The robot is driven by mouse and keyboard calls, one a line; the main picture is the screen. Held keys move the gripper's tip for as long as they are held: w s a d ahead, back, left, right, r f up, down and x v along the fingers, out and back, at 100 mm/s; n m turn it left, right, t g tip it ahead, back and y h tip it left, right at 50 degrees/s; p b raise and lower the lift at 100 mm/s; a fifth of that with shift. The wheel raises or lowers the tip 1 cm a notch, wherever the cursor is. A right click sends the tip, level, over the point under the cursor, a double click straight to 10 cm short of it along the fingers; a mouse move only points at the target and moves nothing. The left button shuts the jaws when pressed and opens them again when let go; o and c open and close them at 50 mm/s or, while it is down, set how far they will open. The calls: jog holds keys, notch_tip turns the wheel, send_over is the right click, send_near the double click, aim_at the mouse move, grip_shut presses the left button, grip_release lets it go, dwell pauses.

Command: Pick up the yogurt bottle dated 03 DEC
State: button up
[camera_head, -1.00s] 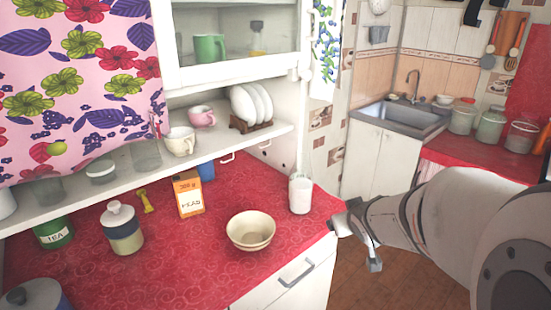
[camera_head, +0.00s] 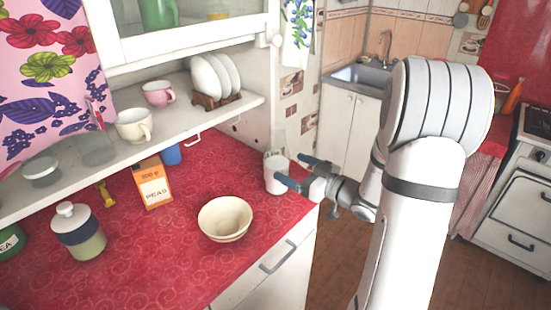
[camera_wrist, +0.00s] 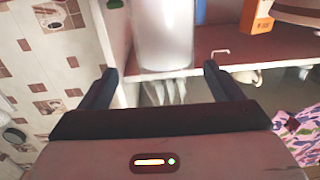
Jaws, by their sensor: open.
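A white bottle-like container (camera_head: 274,174) stands upright on the red counter near its right end. No date or lettering can be read on it. My gripper (camera_head: 291,169) is open, just right of the container at about its height, and one finger overlaps it in the head view. In the wrist view the container (camera_wrist: 162,35) appears large and pale beyond the fingers, lined up with the gap between them. My gripper (camera_wrist: 160,80) holds nothing there. Whether a finger touches the container cannot be told.
A cream bowl (camera_head: 225,218) sits left of the container near the counter's front edge. An orange peas box (camera_head: 153,183) and a lidded jar (camera_head: 78,232) stand further left. A shelf (camera_head: 190,115) with cups and plates hangs above the counter (camera_head: 170,245).

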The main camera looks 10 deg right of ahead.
aim_at(288, 168)
jog(key=x, duration=0.3)
jog(key=p+x, duration=0.1)
jog(key=shift+a, duration=0.55)
jog(key=shift+w+a, duration=0.3)
jog(key=shift+w, duration=0.15)
jog(key=c, duration=1.5)
jog(key=shift+c, duration=0.2)
jog(key=shift+r, duration=0.15)
